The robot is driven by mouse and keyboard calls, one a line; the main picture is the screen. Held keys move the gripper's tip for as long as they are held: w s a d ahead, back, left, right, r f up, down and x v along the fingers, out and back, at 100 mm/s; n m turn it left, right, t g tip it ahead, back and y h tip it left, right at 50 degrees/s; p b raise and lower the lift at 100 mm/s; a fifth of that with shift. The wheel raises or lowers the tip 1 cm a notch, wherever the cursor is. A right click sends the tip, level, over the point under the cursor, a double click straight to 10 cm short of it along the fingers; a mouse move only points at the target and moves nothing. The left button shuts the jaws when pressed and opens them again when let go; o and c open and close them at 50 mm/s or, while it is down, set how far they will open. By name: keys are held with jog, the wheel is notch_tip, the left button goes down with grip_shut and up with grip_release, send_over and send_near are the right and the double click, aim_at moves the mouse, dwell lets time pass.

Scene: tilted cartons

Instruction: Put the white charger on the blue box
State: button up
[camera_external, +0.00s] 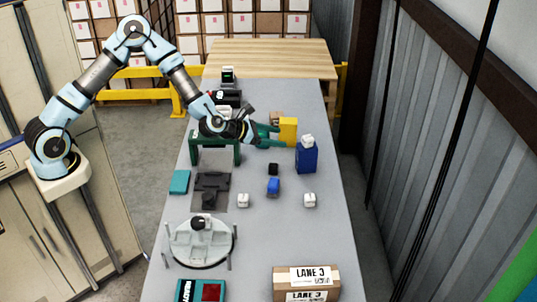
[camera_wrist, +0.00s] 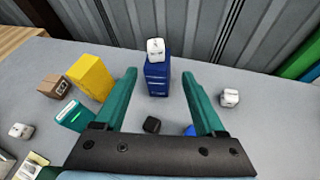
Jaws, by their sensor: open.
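A white charger (camera_external: 307,141) sits on top of the upright blue box (camera_external: 306,160). In the wrist view the charger (camera_wrist: 155,50) also rests on the top of the blue box (camera_wrist: 157,82), a little askew. My gripper (camera_external: 268,136) is open and empty, with its teal fingers pointing toward the box. In the wrist view the box and charger show beyond and between the two fingertips (camera_wrist: 159,76), apart from them. Two similar white blocks stand on the table, one at the right (camera_external: 309,200) and one farther left (camera_external: 243,200).
A yellow box (camera_external: 288,131) stands left of the blue box, with a small brown carton (camera_external: 276,118) behind it. A black cube (camera_external: 273,168) and a small blue object (camera_external: 273,187) lie in front. A round grey fixture (camera_external: 202,243) and a LANE 3 carton (camera_external: 306,283) are nearer.

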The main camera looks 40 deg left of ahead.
jog(key=s+a+r+m+g+y, duration=0.1)
jog(key=s+a+m+g, duration=0.4)
jog(key=s+a+m, duration=1)
jog(key=s+a+r+m+g+y, duration=0.2)
jog(key=s+a+m+g+y, duration=0.2)
jog(key=s+a+m, duration=1.1)
jog(key=shift+s+a+g, duration=0.35)
jog(key=shift+s+g, duration=0.15)
jog(key=shift+g, duration=0.1)
